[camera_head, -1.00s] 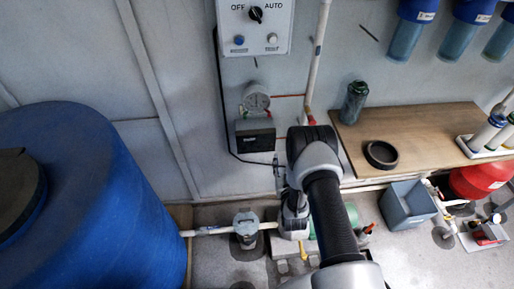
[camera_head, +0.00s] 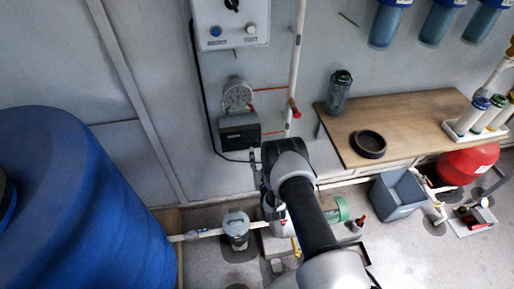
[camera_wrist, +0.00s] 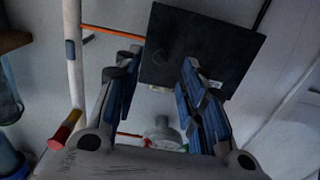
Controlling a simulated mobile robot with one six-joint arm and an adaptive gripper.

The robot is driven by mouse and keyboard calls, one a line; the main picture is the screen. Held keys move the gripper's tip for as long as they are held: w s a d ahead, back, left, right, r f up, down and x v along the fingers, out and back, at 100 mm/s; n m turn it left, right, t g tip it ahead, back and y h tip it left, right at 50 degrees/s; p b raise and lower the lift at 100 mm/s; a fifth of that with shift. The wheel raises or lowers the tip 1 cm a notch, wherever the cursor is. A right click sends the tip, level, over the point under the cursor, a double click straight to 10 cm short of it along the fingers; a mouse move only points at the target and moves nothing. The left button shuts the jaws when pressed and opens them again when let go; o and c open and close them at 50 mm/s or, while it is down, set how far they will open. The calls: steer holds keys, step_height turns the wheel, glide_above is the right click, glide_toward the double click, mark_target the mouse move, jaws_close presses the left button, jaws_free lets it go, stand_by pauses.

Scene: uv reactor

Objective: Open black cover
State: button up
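The black cover is a dark rectangular box front (camera_head: 240,132) on the wall, just below a round gauge. In the wrist view the black cover (camera_wrist: 205,45) is a large dark square at the top, slightly tilted. My gripper (camera_wrist: 158,75) is open, its two blue-padded fingers apart with nothing between them. The fingertips overlap the cover's near edge in that picture; I cannot tell whether they touch it. In the head view my arm ends just below and right of the cover, and the fingers are mostly hidden behind it.
The gauge (camera_head: 237,93) sits above the cover, with a white pipe (camera_head: 297,60) and red valve to its right. A wooden bench (camera_head: 420,115) holds a bottle (camera_head: 339,92) and a black ring (camera_head: 368,144). A blue tank (camera_head: 85,200) stands left.

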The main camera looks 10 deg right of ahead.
mark_target(257, 143)
steer(key=w+b, duration=0.1)
steer(key=w, duration=0.4)
steer(key=shift+w+b, duration=0.3)
steer(key=shift+w, duration=0.1)
steer(key=shift+c, duration=0.4)
jaws_close()
